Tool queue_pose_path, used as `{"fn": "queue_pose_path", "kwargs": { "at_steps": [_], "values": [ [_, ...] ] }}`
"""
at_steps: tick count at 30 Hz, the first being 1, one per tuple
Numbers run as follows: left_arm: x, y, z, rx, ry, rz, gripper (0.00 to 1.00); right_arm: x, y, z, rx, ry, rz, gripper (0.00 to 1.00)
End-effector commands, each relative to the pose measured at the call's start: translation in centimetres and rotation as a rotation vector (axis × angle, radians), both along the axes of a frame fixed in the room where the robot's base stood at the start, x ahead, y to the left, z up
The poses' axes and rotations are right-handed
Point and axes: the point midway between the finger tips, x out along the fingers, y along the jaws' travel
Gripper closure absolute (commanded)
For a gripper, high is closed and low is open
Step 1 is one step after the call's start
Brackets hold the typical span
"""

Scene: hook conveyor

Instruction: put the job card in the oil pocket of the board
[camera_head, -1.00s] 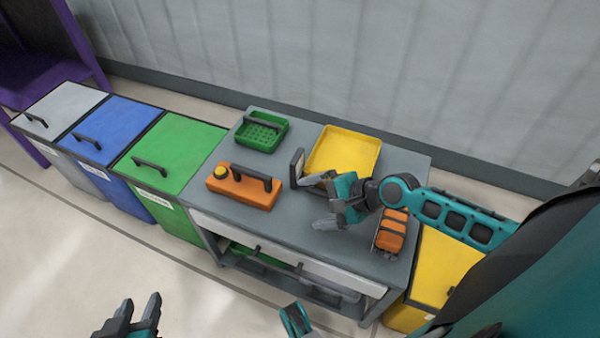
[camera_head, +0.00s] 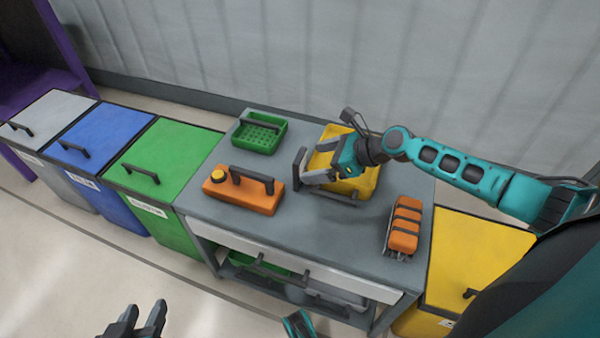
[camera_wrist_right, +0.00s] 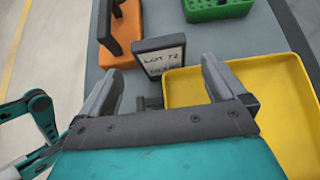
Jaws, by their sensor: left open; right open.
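An upright dark-framed card (camera_head: 300,168) stands on the workbench by the near left of the yellow tray. In the right wrist view the card (camera_wrist_right: 161,57) shows a pale face with lettering, perhaps "LOT T2". My right gripper (camera_wrist_right: 162,78) is open, and the card shows between its fingertips from this angle; I see no grip on it. In the head view my right gripper (camera_head: 335,150) is over the yellow tray, just right of the card. My left gripper (camera_head: 140,312) is open and empty, low over the floor. I cannot make out a board with an oil pocket.
The workbench (camera_head: 290,228) holds a yellow tray (camera_head: 366,181), a green basket (camera_head: 260,133), an orange case with a yellow cap (camera_head: 240,197) and an orange strapped bundle (camera_head: 404,228). Lidded bins stand at both sides. The bench's front middle is clear.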

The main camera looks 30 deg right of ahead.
Motion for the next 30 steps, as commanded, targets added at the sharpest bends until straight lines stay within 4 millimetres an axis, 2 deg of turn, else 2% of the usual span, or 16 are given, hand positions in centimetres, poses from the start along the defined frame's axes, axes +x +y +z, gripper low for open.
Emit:
{"fn": "queue_pose_path", "kwargs": {
  "at_steps": [5, 12, 15, 23, 30],
  "values": [
    [0.3, -0.3, 0.1, -0.009, -0.013, -0.002, 0.57, 0.8, 0.6, -0.6, 0.000, -0.002, 0.000, 0.02],
    [0.3, -0.7, -1.5, -0.012, 0.002, -0.010, 0.57, 3.1, 2.5, -2.3, 0.001, -0.002, 0.001, 0.02],
    [0.4, -0.9, -1.3, -0.015, -0.002, -0.013, 0.57, 3.7, 3.0, -2.7, -0.001, -0.002, 0.000, 0.02],
    [0.8, -0.9, -0.6, -0.019, -0.014, -0.015, 0.57, 3.8, 3.2, -2.7, -0.001, 0.000, 0.001, 0.02],
    [0.8, -0.9, -0.7, -0.018, -0.014, -0.014, 0.57, 3.8, 3.2, -2.7, -0.001, 0.000, 0.001, 0.23]
  ]
}}
